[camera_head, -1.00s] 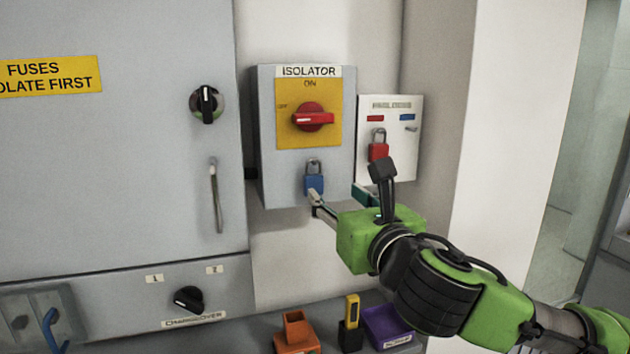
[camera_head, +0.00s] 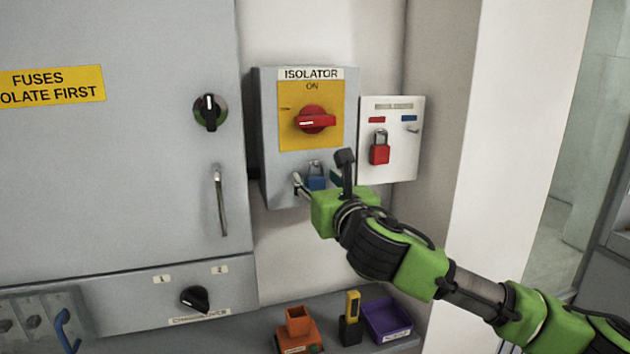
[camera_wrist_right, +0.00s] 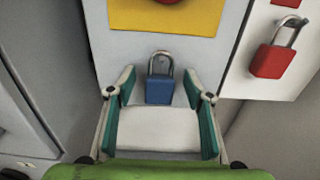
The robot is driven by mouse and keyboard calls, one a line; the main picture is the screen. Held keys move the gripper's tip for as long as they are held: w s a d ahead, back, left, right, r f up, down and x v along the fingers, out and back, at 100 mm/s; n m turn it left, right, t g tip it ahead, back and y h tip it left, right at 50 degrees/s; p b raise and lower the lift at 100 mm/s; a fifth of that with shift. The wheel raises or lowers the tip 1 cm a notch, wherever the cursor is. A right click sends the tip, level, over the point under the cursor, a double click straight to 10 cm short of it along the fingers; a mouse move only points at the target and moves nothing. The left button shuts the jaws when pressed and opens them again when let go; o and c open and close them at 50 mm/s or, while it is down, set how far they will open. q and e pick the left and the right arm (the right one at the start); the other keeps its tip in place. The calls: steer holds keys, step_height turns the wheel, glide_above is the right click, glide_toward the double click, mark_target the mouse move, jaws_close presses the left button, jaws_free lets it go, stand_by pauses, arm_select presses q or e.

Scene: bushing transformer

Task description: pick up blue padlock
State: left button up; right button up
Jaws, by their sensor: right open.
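The blue padlock (camera_head: 316,180) hangs by its grey shackle on the lower front of the grey isolator box (camera_head: 267,140). In the right wrist view the blue padlock (camera_wrist_right: 159,88) hangs upright between the tips of my right gripper (camera_wrist_right: 160,92). The fingers stand open, one on each side, with gaps to the padlock. In the head view my right gripper (camera_head: 317,181) is at the padlock and partly covers its lower part. My left gripper is not in view.
A red padlock (camera_head: 380,153) hangs on the white padlocks board (camera_head: 402,165) to the right. The red isolator switch (camera_head: 316,121) is above the blue padlock. An orange holder (camera_head: 298,330), a yellow-and-black tool (camera_head: 350,318) and a purple bin (camera_head: 388,321) stand below.

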steer(key=c, duration=1.2)
steer(key=shift+c, duration=0.2)
steer(key=shift+r, duration=0.15)
steer(key=shift+r+b, duration=0.3)
steer(key=shift+r, duration=0.25)
steer(key=r+b+v, duration=0.1)
steer(key=b+v, duration=0.1)
steer(key=v, duration=1.6)
steer(key=shift+r+b, duration=0.3)
steer(key=shift+b, duration=0.05)
